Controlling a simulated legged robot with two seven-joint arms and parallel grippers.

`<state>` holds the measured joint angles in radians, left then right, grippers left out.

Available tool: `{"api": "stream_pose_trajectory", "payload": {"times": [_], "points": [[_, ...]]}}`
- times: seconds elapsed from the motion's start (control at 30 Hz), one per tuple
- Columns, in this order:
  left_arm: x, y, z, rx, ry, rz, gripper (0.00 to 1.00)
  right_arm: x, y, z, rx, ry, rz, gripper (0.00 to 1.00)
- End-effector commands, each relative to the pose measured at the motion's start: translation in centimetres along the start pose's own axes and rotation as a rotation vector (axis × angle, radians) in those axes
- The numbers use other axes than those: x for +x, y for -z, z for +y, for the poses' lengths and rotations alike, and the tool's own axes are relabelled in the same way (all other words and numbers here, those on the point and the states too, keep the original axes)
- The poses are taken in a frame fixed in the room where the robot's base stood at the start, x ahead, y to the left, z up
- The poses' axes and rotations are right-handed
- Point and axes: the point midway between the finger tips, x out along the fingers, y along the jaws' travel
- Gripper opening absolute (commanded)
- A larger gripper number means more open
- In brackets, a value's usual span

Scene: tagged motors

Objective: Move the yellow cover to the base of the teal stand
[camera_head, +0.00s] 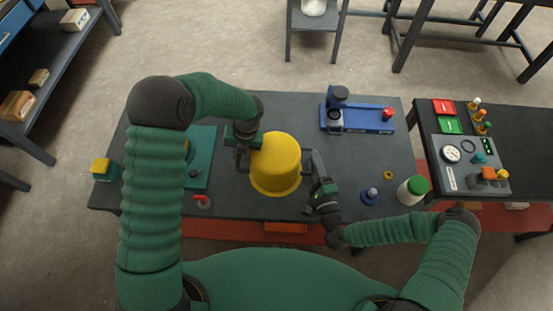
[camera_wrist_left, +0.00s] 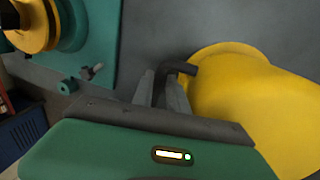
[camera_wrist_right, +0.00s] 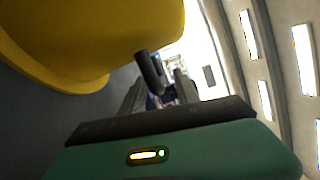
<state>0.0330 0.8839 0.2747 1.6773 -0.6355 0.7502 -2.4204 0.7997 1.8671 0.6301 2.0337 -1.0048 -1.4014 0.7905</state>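The yellow cover (camera_head: 276,160) is upright at the middle of the table, with its wide rim at the bottom. The teal stand (camera_head: 203,174) lies left of it, partly hidden by my left arm; its teal plate (camera_wrist_left: 103,35) and round yellow part (camera_wrist_left: 42,30) show in the left wrist view. My left gripper (camera_head: 245,160) is at the cover's left side, its fingers (camera_wrist_left: 162,88) close around a dark bent handle (camera_wrist_left: 180,67). My right gripper (camera_head: 314,168) is at the right side, fingers (camera_wrist_right: 160,85) apart, with the other handle (camera_wrist_right: 148,70) between them.
A blue fixture (camera_head: 355,125) stands at the back right. A blue-grey knob (camera_head: 371,195), yellow ring (camera_head: 389,175) and green-capped jar (camera_head: 412,190) are at the right. A red-handled part (camera_head: 203,201) is near the front left, and a yellow-teal block (camera_head: 104,169) at the left edge.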

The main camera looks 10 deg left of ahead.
Motion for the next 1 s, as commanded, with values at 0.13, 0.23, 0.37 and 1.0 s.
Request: {"api": "stream_pose_trajectory", "payload": {"times": [0.13, 0.23, 0.37, 1.0], "points": [[0.37, 0.01, 0.04, 0.0, -0.001, 0.001, 0.18, 0.34, 0.04, 0.05, 0.001, -0.001, 0.001, 0.38], [0.33, 0.0, 0.0, 0.0, -0.002, 0.0, 0.18, 0.31, 0.08, 0.04, 0.001, -0.001, 0.001, 0.38], [0.31, 0.0, 0.01, 0.0, -0.002, 0.0, 0.1, 0.29, 0.08, 0.04, 0.0, 0.0, 0.001, 0.3], [0.27, 0.0, -0.05, 0.0, -0.001, 0.0, 0.0, 0.24, 0.05, 0.16, 0.0, -0.004, 0.0, 0.0]]}}
